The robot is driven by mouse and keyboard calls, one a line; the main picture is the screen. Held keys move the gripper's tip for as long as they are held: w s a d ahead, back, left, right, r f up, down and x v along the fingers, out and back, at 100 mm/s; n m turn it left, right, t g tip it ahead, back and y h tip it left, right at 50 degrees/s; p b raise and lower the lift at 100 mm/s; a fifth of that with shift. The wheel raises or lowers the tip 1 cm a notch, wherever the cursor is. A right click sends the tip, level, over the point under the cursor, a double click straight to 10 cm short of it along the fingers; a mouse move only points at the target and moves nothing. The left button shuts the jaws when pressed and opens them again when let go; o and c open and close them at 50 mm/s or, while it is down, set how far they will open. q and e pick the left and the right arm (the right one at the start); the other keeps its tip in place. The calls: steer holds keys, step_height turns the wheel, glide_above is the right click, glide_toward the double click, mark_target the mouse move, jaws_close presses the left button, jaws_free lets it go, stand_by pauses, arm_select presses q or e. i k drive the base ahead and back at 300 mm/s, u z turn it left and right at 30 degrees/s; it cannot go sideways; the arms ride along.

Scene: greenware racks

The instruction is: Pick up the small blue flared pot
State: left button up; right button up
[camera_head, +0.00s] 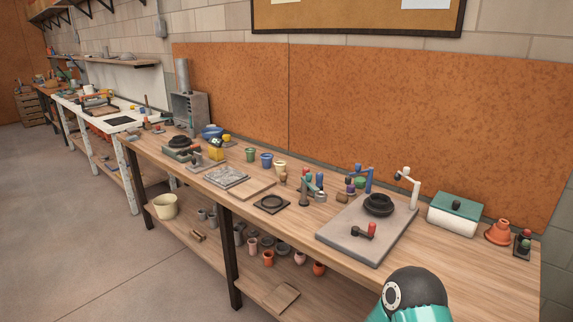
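The small blue flared pot (266,159) stands upright on the wooden workbench, towards the back edge near the wall panel. It stands between a green pot (250,154) on its left and a cream pot (280,167) on its right. Nothing hides it much. Part of one of my arms, black and teal, shows at the bottom right, far from the blue pot. Neither of my grippers is in view.
The workbench (480,262) holds a grey slab (336,240) with a dark round piece on it, a wooden board (250,187), a black square frame (271,203), and a green-lidded box (453,217) at right. Small tools stand right of the pots. A lower shelf holds several pots.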

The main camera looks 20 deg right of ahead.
mark_target(266, 159)
steer(key=u, duration=0.15)
steer(key=i, duration=0.9)
